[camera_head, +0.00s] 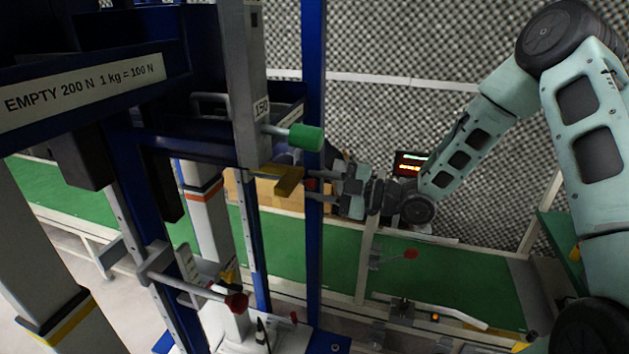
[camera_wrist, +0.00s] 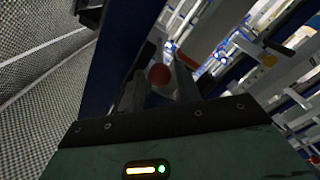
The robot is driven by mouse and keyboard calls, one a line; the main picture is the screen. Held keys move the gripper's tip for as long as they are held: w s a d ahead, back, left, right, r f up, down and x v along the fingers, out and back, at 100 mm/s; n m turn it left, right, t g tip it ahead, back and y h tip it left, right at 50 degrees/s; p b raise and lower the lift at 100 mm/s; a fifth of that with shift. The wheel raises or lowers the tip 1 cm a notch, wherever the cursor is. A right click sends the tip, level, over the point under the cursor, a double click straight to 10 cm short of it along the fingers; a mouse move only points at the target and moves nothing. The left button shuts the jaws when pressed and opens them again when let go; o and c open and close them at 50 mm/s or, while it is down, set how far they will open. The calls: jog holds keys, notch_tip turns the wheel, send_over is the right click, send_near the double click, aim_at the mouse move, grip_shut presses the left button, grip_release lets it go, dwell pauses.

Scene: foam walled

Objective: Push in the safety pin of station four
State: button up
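A red round knob (camera_head: 312,184) sits at a blue upright post, right in front of my gripper (camera_head: 328,186). In the wrist view the red knob (camera_wrist: 159,77) shows between the two dark fingers of my gripper (camera_wrist: 160,85). The fingers stand apart, one on each side of the knob; whether they touch it I cannot tell. A second red knob (camera_head: 236,302) is on a horizontal rod lower left, and a green knob (camera_head: 306,138) is on a rod above my gripper. No station number four is readable, and the pin's shaft is hidden.
A yellow block (camera_head: 288,181) is just left of my gripper. The blue post (camera_head: 314,260) and grey column (camera_head: 243,80) stand close by. A red paddle-like knob (camera_head: 411,254) is lower right. Green conveyor belts (camera_head: 450,280) run behind, before a foam wall (camera_head: 400,110).

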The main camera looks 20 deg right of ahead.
jog(key=shift+w+a, duration=0.35)
jog(key=shift+a, duration=0.15)
grip_shut()
jog(key=b+x, duration=0.2)
jog(key=x, duration=0.2)
jog(key=shift+a+f, duration=0.1)
jog(key=shift+f, duration=0.05)
jog(key=shift+w+a, duration=0.1)
grip_release()
jog(key=b+v, duration=0.2)
jog(key=v, duration=1.5)
jog(key=shift+d+b, duration=0.25)
jog(key=shift+b, duration=0.15)
